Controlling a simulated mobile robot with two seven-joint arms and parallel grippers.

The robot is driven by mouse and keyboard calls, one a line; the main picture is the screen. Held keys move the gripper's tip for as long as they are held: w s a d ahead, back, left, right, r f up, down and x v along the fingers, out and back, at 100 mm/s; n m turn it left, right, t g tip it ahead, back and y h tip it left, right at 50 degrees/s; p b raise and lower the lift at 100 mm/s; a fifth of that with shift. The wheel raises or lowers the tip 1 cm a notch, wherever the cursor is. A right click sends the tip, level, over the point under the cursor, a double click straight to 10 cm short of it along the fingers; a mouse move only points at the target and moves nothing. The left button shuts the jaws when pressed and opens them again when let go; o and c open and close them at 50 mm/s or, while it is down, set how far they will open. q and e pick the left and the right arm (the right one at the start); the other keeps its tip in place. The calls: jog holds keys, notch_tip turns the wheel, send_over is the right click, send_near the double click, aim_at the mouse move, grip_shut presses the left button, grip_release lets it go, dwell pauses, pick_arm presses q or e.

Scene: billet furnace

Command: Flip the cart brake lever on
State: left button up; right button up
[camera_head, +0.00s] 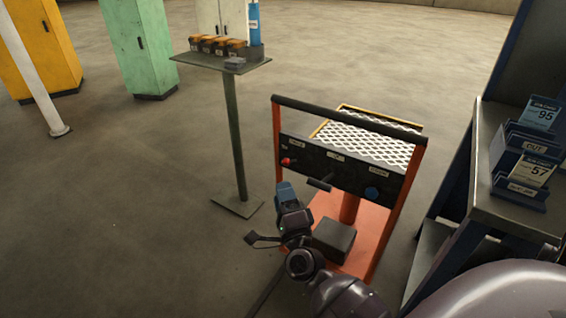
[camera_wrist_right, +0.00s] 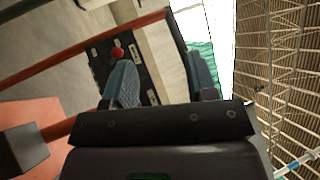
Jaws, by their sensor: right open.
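The orange cart (camera_head: 393,220) stands right of centre in the head view. My right gripper (camera_head: 285,192) is in front of the panel's left part, just below the red knob. In the right wrist view, the right gripper (camera_wrist_right: 162,78) is open with blue fingers; the red knob (camera_wrist_right: 117,53) shows beyond one fingertip. My left gripper is not seen.
A table (camera_head: 486,205) with card holders stands close on the right. A green post stand (camera_head: 235,130) with small yellow-black items is behind the cart's left. Green (camera_head: 140,50) and yellow (camera_head: 42,45) cabinets stand farther back. The floor on the left is clear.

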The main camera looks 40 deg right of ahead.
jog(key=w+d+f+m+g+h+b, duration=0.1)
jog(key=w+d+m+g+h, duration=0.2)
jog(key=m, duration=0.4)
jog(key=w+d+f+m+g+h+b, duration=0.1)
jog(key=w+m+g+h+b, duration=0.2)
jog(key=m, duration=0.4)
jog(key=m+g+h, duration=0.2)
jog(key=m+g, duration=0.3)
jog(key=m, duration=0.4)
send_near(286, 162)
jog(key=x, duration=0.5)
jog(key=b+x, duration=0.1)
jog(key=x, duration=0.5)
jog(key=shift+w+f+b, duration=0.1)
jog(key=shift+f+b, duration=0.3)
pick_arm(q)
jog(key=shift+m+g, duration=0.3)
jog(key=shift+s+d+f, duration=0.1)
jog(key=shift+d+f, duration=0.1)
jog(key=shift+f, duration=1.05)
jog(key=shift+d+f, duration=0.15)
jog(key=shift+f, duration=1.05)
pick_arm(e)
jog(key=shift+x, duration=0.85)
jog(key=shift+r, duration=0.15)
jog(key=shift+c, duration=0.4)
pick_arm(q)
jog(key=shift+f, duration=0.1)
pick_arm(e)
grip_shut()
